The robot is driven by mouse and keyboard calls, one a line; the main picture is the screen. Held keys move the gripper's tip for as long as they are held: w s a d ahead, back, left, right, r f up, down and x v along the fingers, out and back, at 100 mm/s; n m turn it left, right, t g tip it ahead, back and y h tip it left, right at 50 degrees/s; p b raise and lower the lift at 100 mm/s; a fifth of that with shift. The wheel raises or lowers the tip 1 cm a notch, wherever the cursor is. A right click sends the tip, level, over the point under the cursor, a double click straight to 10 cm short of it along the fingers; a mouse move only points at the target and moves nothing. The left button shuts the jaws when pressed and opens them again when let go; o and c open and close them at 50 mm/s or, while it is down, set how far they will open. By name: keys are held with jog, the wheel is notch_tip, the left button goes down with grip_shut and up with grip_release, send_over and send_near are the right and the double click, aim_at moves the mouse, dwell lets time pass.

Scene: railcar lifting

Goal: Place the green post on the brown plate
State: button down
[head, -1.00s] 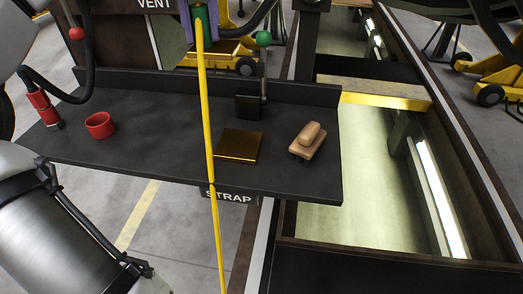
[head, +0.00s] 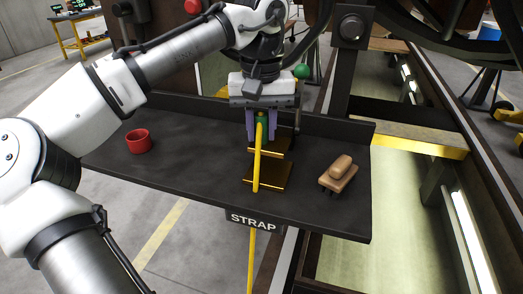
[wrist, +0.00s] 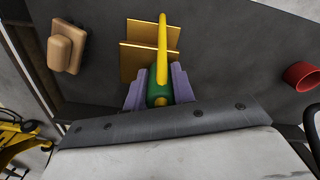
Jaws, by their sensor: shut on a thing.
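The green post (head: 262,119) is between the purple fingers of my gripper (head: 262,128), which is shut on it. It also shows between the fingers in the wrist view (wrist: 153,84). A yellow strap (head: 257,165) runs from the post across the plate. The gold-brown plate (head: 276,178) lies on the dark shelf, partly behind the strap in the head view, and shows ahead of the fingers in the wrist view (wrist: 136,66). A second gold-brown surface shows just behind it. The post's lower end is hard to make out, and I cannot tell its height above the shelf.
On the shelf (head: 205,165), a tan block (head: 338,173) lies right of the plate and a red cup (head: 138,141) stands at left. A green-knobbed lever (head: 301,72) rises behind. The shelf between cup and plate is clear. A STRAP label (head: 253,222) hangs at the front edge.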

aim_at(261, 142)
jog(key=shift+f, duration=2.95)
jog(key=shift+f, duration=0.1)
jog(key=c, duration=1.2)
grip_release()
jog(key=shift+o, duration=0.2)
notch_tip(261, 142, up, 12)
jog(key=shift+r+b, duration=0.1)
jog(key=shift+b, duration=0.2)
